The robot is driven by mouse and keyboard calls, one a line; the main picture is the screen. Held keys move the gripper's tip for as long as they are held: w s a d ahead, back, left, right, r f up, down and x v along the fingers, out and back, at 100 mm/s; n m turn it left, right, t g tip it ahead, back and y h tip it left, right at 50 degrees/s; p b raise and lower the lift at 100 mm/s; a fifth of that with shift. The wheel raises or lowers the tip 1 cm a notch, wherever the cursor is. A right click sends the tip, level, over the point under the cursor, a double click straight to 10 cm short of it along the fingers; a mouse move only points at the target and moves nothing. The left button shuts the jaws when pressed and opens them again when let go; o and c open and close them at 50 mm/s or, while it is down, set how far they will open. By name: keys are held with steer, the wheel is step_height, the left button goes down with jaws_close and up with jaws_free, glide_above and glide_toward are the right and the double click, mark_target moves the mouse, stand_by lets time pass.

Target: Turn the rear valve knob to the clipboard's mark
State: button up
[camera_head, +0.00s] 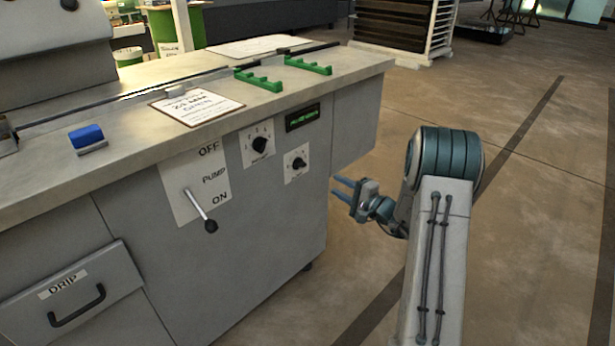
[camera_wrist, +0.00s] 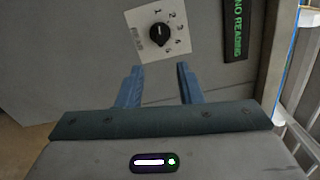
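Two black numbered knobs sit on white plates on the grey front panel: an upper-left one (camera_head: 259,145) and a lower-right one (camera_head: 298,163).
A green display (camera_head: 302,117) sits above the lower-right knob. A pump lever (camera_head: 201,211) sticks out lower left, and a drip drawer (camera_head: 74,298) is further left. Green holders (camera_head: 258,80) and a blue-handled item (camera_head: 87,138) are on the counter. Floor at right is clear.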

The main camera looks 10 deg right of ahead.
mark_target(303, 166)
steer(key=b+x, duration=0.2)
steer(key=x, duration=1.1)
steer(key=shift+w+a, duration=0.2)
steer(key=shift+w, duration=0.1)
jaws_close()
steer(key=shift+d, duration=0.15)
